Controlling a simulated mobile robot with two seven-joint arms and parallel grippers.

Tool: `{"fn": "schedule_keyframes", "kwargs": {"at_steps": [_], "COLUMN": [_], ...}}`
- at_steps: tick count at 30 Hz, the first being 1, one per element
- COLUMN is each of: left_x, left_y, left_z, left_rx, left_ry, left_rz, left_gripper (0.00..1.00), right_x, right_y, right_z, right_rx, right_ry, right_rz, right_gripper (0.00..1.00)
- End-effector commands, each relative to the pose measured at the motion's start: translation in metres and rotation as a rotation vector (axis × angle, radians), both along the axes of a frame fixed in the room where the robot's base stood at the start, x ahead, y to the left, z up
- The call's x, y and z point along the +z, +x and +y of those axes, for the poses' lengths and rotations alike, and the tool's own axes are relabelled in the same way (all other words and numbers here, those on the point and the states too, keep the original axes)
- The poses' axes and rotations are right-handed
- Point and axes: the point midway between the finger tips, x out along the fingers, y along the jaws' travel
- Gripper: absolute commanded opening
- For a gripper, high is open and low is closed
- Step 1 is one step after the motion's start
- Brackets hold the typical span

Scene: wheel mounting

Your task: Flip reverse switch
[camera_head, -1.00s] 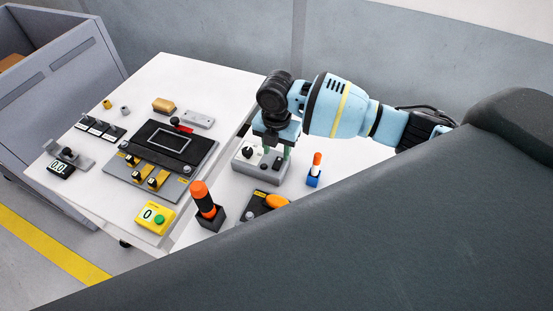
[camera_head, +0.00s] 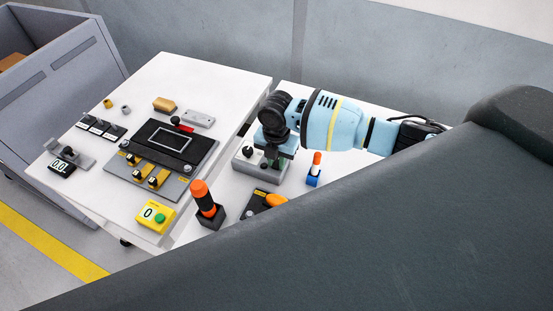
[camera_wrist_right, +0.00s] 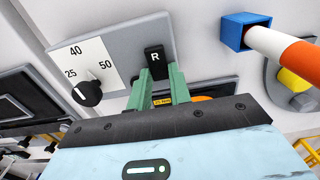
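The reverse switch (camera_wrist_right: 155,57) is a black block marked R on a grey control box (camera_wrist_right: 120,50), beside a dial. In the head view this grey box (camera_head: 258,172) stands on the white table, under my right gripper (camera_head: 272,158). In the right wrist view the two green fingers of my right gripper (camera_wrist_right: 162,72) are apart, with their tips at the near edge of the switch. I cannot tell whether they touch it. In the head view the gripper and wrist hide much of the switch. My left gripper is not in view.
A blue holder with an orange-and-white stick (camera_head: 314,170) stands right of the box. An orange-and-black cylinder (camera_head: 205,200) and a box with an orange knob (camera_head: 276,201) are in front. A black-and-grey panel (camera_head: 165,155) lies on the left table.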

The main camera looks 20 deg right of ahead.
Motion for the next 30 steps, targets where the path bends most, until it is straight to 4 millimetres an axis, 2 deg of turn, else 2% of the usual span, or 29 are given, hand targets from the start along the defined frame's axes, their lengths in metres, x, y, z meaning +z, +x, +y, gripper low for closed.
{"fn": "schedule_keyframes", "kwargs": {"at_steps": [5,15,27,28,30], "left_x": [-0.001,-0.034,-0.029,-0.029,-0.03], "left_y": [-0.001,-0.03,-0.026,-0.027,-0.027], "left_z": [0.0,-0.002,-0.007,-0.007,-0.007], "left_rx": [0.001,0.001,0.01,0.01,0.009], "left_ry": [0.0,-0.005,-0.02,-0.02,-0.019], "left_rz": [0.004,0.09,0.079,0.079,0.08], "left_gripper": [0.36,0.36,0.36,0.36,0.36], "right_x": [0.0,-0.005,0.003,0.003,0.003], "right_y": [0.0,0.004,0.006,0.006,0.006], "right_z": [-0.001,-0.006,-0.007,-0.007,-0.007], "right_rx": [-0.001,-0.006,-0.002,-0.002,-0.002], "right_ry": [0.004,0.165,0.199,0.199,0.199], "right_rz": [0.005,0.158,0.178,0.178,0.178], "right_gripper": [0.0,0.0,0.0,0.23,0.32]}}
